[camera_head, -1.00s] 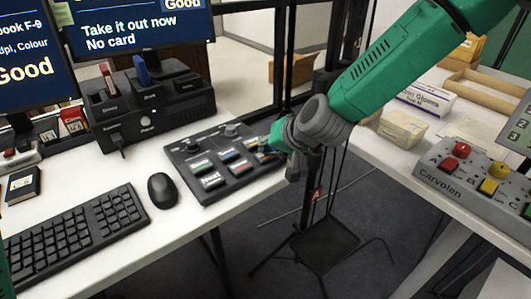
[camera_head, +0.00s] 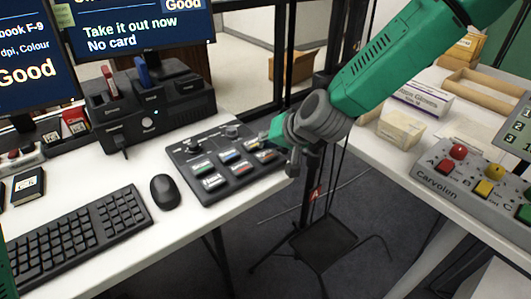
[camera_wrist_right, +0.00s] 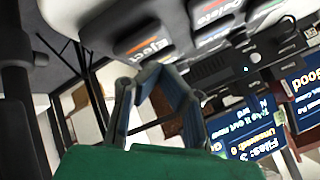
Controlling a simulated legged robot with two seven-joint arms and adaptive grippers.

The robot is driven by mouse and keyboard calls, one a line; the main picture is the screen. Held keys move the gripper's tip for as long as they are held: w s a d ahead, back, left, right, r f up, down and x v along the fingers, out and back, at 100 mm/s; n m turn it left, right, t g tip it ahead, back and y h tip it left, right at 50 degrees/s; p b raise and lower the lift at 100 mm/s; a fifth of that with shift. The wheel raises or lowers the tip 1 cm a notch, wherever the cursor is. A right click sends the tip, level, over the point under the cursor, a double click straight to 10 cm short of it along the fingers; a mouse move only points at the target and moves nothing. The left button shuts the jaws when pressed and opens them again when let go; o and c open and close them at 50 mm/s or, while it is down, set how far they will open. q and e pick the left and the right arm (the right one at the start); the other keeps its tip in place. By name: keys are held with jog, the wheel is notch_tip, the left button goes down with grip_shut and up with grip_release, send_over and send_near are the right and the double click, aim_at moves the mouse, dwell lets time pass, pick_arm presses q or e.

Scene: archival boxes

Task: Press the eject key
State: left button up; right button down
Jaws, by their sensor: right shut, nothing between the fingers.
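The dark key pad (camera_head: 183,155) lies on the white desk, with several coloured keys and small knobs. The eject key (camera_wrist_right: 148,47), labelled "Eject", shows large in the wrist view, beside a key labelled "Delete" (camera_wrist_right: 213,12). My right gripper (camera_head: 279,132) is at the right end of the pad, seen from the side. In the wrist view, its shut, empty fingers (camera_wrist_right: 142,78) are close to the eject key; I cannot tell whether they touch it. In the head view the lettering near the gripper is too small to read. My left gripper is not in view.
A black mouse (camera_head: 164,191) and keyboard (camera_head: 75,238) lie left of the pad. A card reader box (camera_head: 148,110) stands behind, under a monitor (camera_head: 135,22). A grey button box (camera_head: 440,188) is on the right table. A gap separates the tables.

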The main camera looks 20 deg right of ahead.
aim_at(266, 154)
jog(key=shift+r+p, duration=2.2)
jog(key=shift+r, duration=0.35)
jog(key=shift+f, duration=0.1)
